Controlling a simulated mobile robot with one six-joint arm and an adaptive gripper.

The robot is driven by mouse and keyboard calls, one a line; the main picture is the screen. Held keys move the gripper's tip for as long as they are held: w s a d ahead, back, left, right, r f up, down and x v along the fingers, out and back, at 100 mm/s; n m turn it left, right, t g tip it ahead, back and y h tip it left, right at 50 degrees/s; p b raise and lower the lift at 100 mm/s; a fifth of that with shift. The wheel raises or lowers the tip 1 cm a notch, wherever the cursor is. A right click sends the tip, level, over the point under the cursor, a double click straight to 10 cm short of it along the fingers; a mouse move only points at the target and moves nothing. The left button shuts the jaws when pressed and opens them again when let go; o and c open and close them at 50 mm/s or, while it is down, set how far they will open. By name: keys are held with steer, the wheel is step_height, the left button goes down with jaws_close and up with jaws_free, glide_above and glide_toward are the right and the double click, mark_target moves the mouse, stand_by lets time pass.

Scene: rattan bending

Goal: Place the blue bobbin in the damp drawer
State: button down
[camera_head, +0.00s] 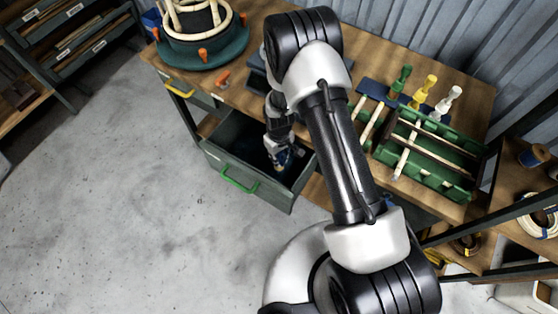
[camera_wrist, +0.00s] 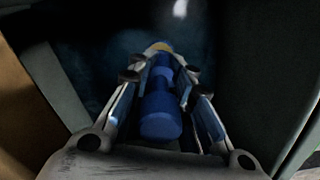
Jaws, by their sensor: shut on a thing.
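The blue bobbin (camera_wrist: 161,118) is between the two fingers of my gripper (camera_wrist: 160,70) in the wrist view, and the fingers are shut on it. In the head view my gripper (camera_head: 281,160) points down into an open dark-green drawer (camera_head: 222,163) under the workbench. The drawer has a green handle (camera_head: 240,181) on its front. In the wrist view the drawer's side wall (camera_wrist: 62,88) shows on the left, and its inside is dark. I cannot tell whether the bobbin touches the drawer floor.
The wooden workbench (camera_head: 255,108) is above the drawer. The grey floor (camera_head: 110,200) at left is clear.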

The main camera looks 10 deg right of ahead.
steer(key=shift+f, duration=1.25)
steer(key=shift+f+b, duration=0.2)
steer(key=shift+b, duration=0.2)
steer(key=c, duration=1.4)
jaws_free()
steer(key=shift+c, duration=0.2)
